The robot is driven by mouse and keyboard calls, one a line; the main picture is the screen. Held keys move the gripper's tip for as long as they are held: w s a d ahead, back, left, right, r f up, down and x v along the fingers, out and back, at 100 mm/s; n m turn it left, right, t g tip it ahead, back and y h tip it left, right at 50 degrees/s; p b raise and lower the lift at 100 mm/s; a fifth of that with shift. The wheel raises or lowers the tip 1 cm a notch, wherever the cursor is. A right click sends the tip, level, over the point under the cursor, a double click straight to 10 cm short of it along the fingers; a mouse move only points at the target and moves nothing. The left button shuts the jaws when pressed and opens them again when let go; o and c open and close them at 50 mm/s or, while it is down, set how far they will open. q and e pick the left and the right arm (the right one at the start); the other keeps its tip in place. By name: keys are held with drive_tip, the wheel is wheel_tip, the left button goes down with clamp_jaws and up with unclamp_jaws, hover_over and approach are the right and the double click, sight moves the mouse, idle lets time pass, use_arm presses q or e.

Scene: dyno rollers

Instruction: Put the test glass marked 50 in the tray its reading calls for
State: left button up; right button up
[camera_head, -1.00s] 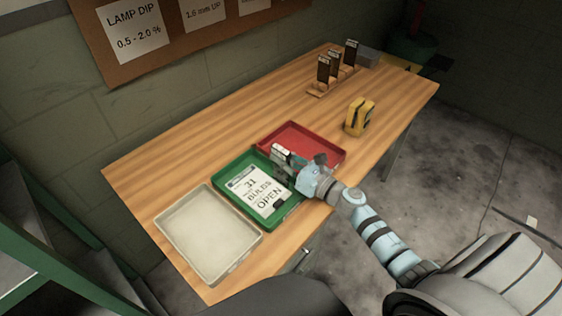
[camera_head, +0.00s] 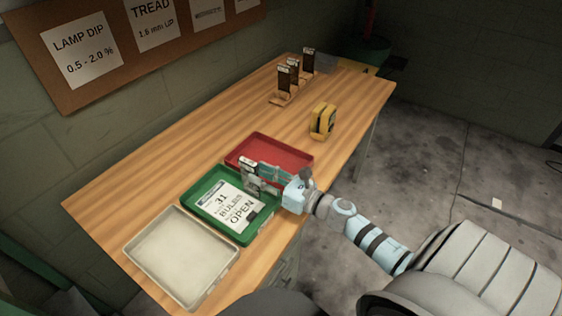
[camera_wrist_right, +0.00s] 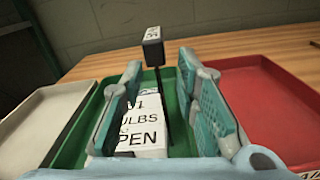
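A test glass (camera_head: 247,172), a thin dark plate with a white label block on top, stands roughly upright at the right end of the green tray (camera_head: 211,230). I cannot read its number. In the right wrist view the glass (camera_wrist_right: 155,50) is edge-on between the teal fingers of my right gripper (camera_wrist_right: 160,108), with gaps on both sides. That gripper (camera_head: 266,175) is open, low over the green tray beside the red tray (camera_head: 290,159). An empty pale tray (camera_head: 178,258) lies left of the green one. My left gripper is not in view.
A white bulbs card (camera_head: 232,208) lies in the green tray. Several label-topped glasses, including one (camera_head: 308,60), stand in a wooden rack (camera_head: 274,102) at the back. A yellow device (camera_head: 323,120) stands right of the red tray. The table's left back part is clear.

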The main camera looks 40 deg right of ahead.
drive_tip(key=v, duration=0.7)
drive_tip(key=shift+s, duration=0.3)
drive_tip(key=shift+f, duration=0.15)
